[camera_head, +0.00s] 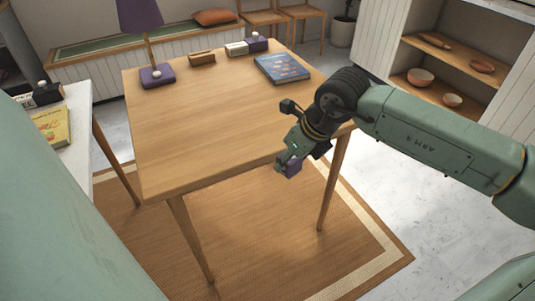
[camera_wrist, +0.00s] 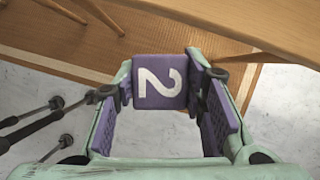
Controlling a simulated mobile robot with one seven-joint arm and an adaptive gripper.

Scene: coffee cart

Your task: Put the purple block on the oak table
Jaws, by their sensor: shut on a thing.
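The purple block (camera_wrist: 160,82) is held between the fingers of my gripper (camera_wrist: 162,95) in the wrist view and carries a white "2". In the head view the block (camera_head: 293,168) hangs at the tip of my gripper (camera_head: 288,162), by the near edge of the oak table. The gripper is shut on it. The oak table (camera_head: 205,125) has a wide bare top. Its edge crosses the top right of the wrist view (camera_wrist: 245,22). The head view does not clearly show the block's height against the table top.
A purple lamp (camera_head: 157,75), a brown block-like item (camera_head: 201,58), small white and purple items (camera_head: 237,48) and a blue book (camera_head: 282,68) stand along the table's far part. Its middle and near left are clear. A white counter (camera_head: 78,125) is at left, shelves (camera_head: 450,60) at right.

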